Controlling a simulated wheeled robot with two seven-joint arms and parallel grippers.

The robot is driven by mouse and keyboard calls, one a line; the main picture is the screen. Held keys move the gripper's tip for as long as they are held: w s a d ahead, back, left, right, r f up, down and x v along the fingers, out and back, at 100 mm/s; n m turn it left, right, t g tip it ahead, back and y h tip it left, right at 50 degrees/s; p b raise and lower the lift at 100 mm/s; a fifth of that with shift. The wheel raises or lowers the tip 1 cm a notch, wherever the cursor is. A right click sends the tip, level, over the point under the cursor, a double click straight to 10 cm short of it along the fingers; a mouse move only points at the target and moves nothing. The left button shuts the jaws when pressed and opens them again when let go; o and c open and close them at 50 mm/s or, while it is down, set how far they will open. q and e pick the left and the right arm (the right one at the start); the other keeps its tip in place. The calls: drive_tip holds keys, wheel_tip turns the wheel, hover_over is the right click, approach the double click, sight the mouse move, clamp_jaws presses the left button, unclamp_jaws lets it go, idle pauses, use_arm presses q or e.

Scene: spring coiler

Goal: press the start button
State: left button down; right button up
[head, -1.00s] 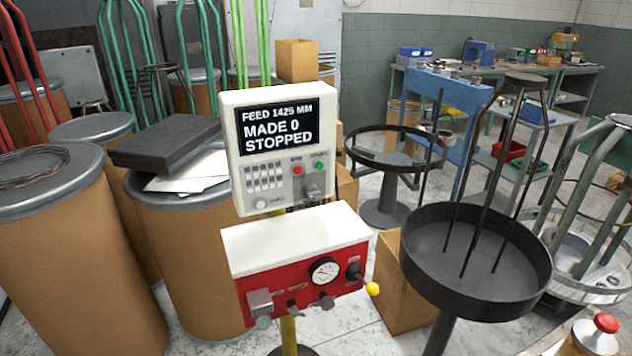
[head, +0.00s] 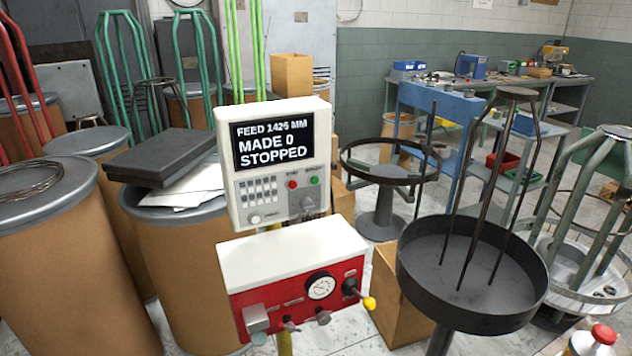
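A white control panel (head: 226,172) stands on a yellow post in the middle of the head view. Its black screen (head: 273,142) reads "FEED 1425 MM, MADE 0, STOPPED". Under the screen are a small red button (head: 292,184) and, to its right, a small green button (head: 314,180). Their labels are too small to read surely. A grey switch (head: 307,203) sits below the green button, and a keypad (head: 259,190) is at the left. Neither of my grippers is in view.
A red and white box (head: 293,250) with a gauge and a yellow-tipped lever (head: 369,303) sits below the panel. Large brown drums (head: 75,270) crowd the left. A black round tray stand (head: 473,270) is at the right. A red-topped knob (head: 604,334) shows bottom right.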

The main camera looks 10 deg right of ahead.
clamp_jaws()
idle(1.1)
